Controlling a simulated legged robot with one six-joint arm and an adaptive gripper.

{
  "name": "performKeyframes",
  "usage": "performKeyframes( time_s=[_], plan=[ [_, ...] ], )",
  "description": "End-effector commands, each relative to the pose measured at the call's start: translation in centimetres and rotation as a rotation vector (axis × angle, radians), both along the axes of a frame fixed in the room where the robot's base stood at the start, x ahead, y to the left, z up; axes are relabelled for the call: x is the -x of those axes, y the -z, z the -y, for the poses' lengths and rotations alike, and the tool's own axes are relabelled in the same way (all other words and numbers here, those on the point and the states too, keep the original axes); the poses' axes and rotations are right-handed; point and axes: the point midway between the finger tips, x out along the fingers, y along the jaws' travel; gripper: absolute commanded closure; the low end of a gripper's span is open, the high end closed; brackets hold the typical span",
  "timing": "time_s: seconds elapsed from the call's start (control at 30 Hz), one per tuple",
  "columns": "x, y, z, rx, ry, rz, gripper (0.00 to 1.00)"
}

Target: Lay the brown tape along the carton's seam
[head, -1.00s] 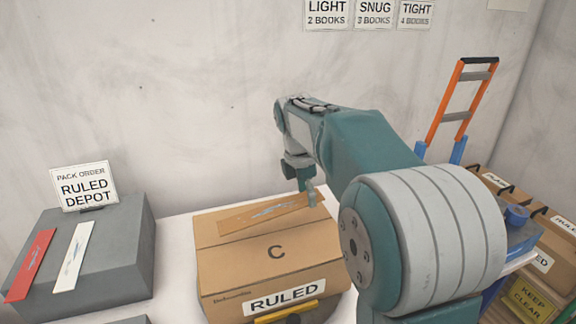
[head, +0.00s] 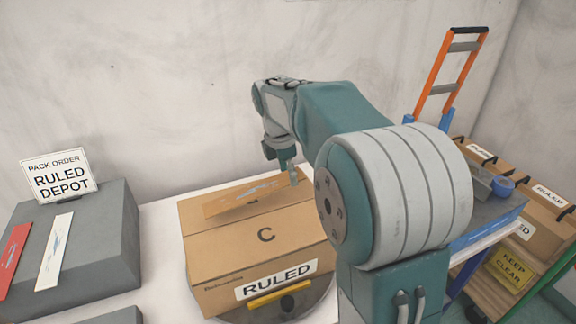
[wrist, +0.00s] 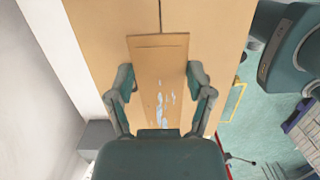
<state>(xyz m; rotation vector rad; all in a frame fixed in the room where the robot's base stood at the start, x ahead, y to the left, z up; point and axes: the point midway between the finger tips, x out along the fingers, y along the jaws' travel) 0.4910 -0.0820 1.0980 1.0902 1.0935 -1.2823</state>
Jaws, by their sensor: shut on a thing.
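The closed carton (head: 225,245), marked C and RULED, stands on a round dark base on the white table. The brown tape (head: 235,201) is a flat strip with pale blue marks, over the far part of the carton's top. In the wrist view the tape (wrist: 145,75) runs lengthwise between my fingers, and the carton's seam (wrist: 160,14) shows as a dark line beyond its far end, roughly in line with it. My gripper (head: 287,172) is shut on the tape near its right end. Whether the tape touches the carton is unclear. The tape hides the seam beneath it.
A grey block (head: 100,240) at the left holds a red strip (head: 12,255), a white strip (head: 55,250) and a RULED DEPOT sign (head: 60,176). At the right are a blue tape roll (head: 503,187), more cartons (head: 546,212) and an orange hand truck (head: 435,75).

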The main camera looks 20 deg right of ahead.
Motion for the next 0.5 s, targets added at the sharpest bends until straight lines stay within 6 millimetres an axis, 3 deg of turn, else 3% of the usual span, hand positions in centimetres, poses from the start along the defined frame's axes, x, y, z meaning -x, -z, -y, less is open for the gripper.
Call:
performKeyframes(
  time_s=[0.5],
  plan=[
    [0.0,4.3,0.0,0.000,-0.001,-0.001,0.57]
  ],
)
